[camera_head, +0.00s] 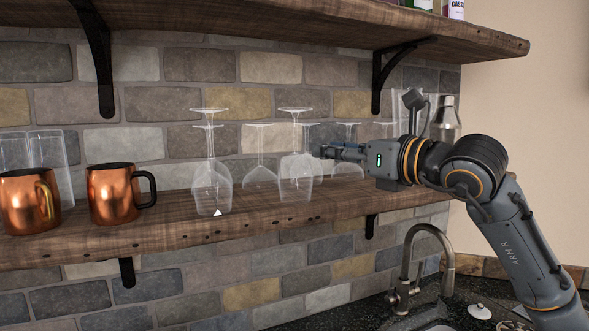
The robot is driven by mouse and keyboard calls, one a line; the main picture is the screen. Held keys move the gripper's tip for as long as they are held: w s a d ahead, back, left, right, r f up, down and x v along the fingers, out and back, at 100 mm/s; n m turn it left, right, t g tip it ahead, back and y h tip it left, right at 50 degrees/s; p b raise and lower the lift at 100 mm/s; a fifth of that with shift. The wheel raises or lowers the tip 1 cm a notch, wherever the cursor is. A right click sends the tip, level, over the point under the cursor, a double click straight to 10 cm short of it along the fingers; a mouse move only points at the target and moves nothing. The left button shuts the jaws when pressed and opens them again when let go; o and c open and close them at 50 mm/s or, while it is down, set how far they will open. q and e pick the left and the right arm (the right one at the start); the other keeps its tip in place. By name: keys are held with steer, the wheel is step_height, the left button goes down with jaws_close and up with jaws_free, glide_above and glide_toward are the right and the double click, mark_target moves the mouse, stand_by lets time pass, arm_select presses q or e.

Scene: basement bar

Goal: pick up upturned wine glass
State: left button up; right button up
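Several clear upturned wine glasses stand on the lower wooden shelf (150,228), bowls down and feet up. One upturned wine glass (211,185) is at the front left, with a small white triangle showing at its lower edge. Another upturned wine glass (296,178) stands to its right, closer to my gripper. More glasses stand behind and overlap in view. My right gripper (326,152) reaches in from the right at about stem height, its fingertips just right of the nearer glass. I cannot tell whether the fingers touch it or how far apart they are. My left gripper is not in view.
Copper mugs (113,192) and clear tumblers (50,150) stand at the shelf's left. A metal shaker (446,118) is behind my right arm. An upper shelf (240,22) with black brackets hangs above. A faucet (420,262) rises below right.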

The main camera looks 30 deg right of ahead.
mark_target(297, 141)
steer(key=p+x, duration=0.1)
steer(key=x, duration=0.4)
steer(key=shift+w+a+p, duration=0.1)
steer(key=shift+w+p, duration=0.1)
steer(key=shift+p, duration=0.15)
steer(key=p+x, duration=0.2)
steer(key=r+p+x, duration=0.1)
steer(key=p+x, duration=0.1)
steer(key=shift+w, duration=0.25)
steer(key=shift+w+f, duration=0.2)
steer(key=shift+w, duration=0.25)
steer(key=shift+s, duration=0.15)
steer(key=shift+c, duration=0.2)
jaws_close()
